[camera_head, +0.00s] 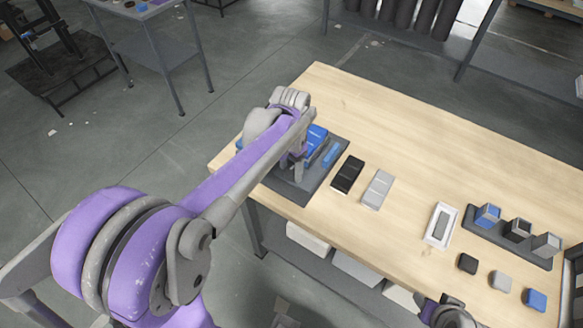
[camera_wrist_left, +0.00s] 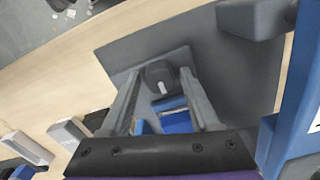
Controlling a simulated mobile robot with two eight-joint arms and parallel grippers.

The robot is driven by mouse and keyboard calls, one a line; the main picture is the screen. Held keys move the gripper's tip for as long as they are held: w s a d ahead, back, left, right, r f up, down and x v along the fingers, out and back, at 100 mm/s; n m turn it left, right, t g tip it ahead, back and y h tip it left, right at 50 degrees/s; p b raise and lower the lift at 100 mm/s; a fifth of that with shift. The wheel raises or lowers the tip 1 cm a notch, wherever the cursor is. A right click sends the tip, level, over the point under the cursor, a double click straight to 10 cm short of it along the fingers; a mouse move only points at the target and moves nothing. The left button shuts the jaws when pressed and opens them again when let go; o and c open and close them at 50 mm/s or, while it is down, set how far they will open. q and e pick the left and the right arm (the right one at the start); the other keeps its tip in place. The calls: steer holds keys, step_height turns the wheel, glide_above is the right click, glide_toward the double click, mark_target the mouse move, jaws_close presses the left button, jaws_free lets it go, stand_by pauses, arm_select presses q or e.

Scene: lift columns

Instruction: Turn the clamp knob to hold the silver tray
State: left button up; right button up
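The clamp fixture (camera_head: 316,137), with blue parts, stands on a dark grey mat (camera_head: 318,185) at the table's left end; my left arm partly covers it. My left gripper (camera_head: 297,172) points down over the mat. In the left wrist view its two grey fingers (camera_wrist_left: 160,72) are apart, one on each side of a dark knob (camera_wrist_left: 160,78) with a white mark. Contact with the knob cannot be told. The silver tray (camera_head: 377,189) lies flat on the table, right of a black tray (camera_head: 348,174). My right gripper (camera_head: 447,312) shows only partly at the bottom edge.
A white tray (camera_head: 440,225) with a grey piece lies farther right. A dark rack (camera_head: 490,243) holds blue, black and grey cubes. Black, grey and blue small blocks (camera_head: 500,281) lie in front of it. The table's back middle is clear.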

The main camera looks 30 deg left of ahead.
stand_by(0.3)
arm_select(q)
steer(key=shift+r+p, duration=1.95)
steer(key=shift+r, duration=1.6)
arm_select(e)
steer(key=r, duration=0.1)
steer(key=w+r, duration=0.1)
steer(key=r, duration=0.1)
steer(key=w+r, duration=0.1)
steer(key=r, duration=0.1)
steer(key=shift+r, duration=0.1)
steer(key=shift+s, duration=0.1)
